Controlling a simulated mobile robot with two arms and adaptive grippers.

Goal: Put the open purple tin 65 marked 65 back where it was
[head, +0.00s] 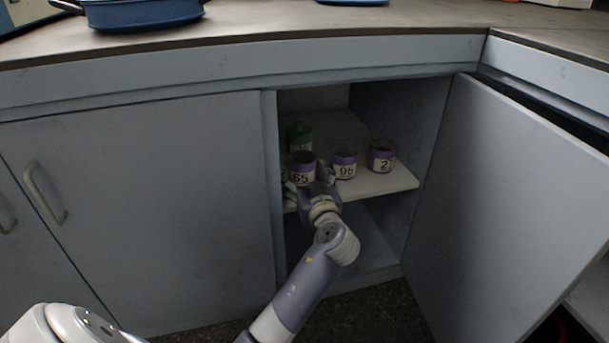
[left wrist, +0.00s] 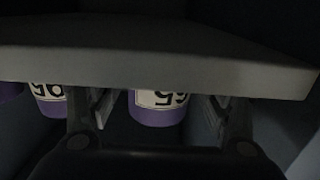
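The purple tin marked 65 (head: 302,167) stands upright at the front left of the cabinet's upper shelf (head: 385,184), its top open. My left gripper (head: 308,183) is at the shelf's front edge, with its fingers on either side of this tin. In the left wrist view, which is upside down, the tin 65 (left wrist: 159,108) shows between the two fingers of the left gripper (left wrist: 161,112), with a gap on each side. The gripper is open. The shelf edge (left wrist: 150,65) hides the tin's lower part there. My right gripper is not in view.
To the right on the shelf stand a purple tin that looks marked 95 or 96 (head: 343,163) and another purple tin (head: 381,157). A green container (head: 300,137) is behind tin 65. The cabinet door (head: 510,200) stands open at right.

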